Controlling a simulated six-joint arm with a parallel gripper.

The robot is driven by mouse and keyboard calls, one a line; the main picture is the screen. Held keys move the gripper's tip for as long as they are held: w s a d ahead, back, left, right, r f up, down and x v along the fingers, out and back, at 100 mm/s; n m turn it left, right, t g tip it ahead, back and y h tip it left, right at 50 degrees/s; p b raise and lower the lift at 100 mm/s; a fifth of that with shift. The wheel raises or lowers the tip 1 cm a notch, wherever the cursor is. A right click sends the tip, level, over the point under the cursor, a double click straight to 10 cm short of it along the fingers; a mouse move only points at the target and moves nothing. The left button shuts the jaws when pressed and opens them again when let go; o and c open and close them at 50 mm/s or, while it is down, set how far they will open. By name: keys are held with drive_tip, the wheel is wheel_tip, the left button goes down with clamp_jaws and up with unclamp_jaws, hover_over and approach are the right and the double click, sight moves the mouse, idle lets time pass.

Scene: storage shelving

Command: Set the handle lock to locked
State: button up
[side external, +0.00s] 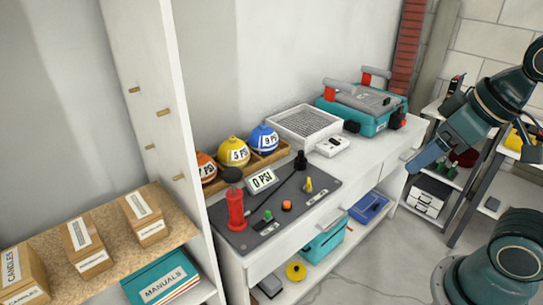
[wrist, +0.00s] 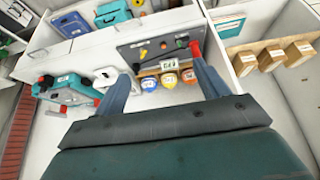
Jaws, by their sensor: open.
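I cannot tell for certain which part is the handle lock. In the side view, a dark mat (side external: 322,184) on the white worktop carries a red pump cylinder (side external: 236,208), a "0 PSI" sign (side external: 262,180), and small yellow (side external: 309,185), orange (side external: 287,206) and green (side external: 268,215) parts. A teal device (side external: 362,124) with a grey top and red-based handles stands at the worktop's far end. My gripper (side external: 412,167) is open and empty, in the air right of the worktop. The wrist view shows its two blue fingers spread apart (wrist: 160,62) and the teal device at left (wrist: 68,92).
Orange (side external: 206,168), yellow (side external: 233,151) and blue (side external: 264,138) PSI balls sit in a wooden tray behind the mat. A white grated box (side external: 304,122) stands between tray and device. Shelving with cardboard boxes (side external: 145,217) is at left. Air above the worktop is clear.

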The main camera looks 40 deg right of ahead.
drive_tip(key=c, duration=0.6)
drive_tip(key=shift+w, duration=0.2)
drive_tip(key=shift+c, duration=1.2)
drive_tip(key=g, duration=0.1)
hover_over(268, 212)
drive_tip(key=s, duration=0.6)
wheel_tip(268, 212, down, 21)
drive_tip(key=shift+w+f, duration=0.1)
drive_tip(key=shift+f, duration=0.05)
drive_tip(key=shift+f, duration=0.15)
drive_tip(key=shift+x, duration=6.7)
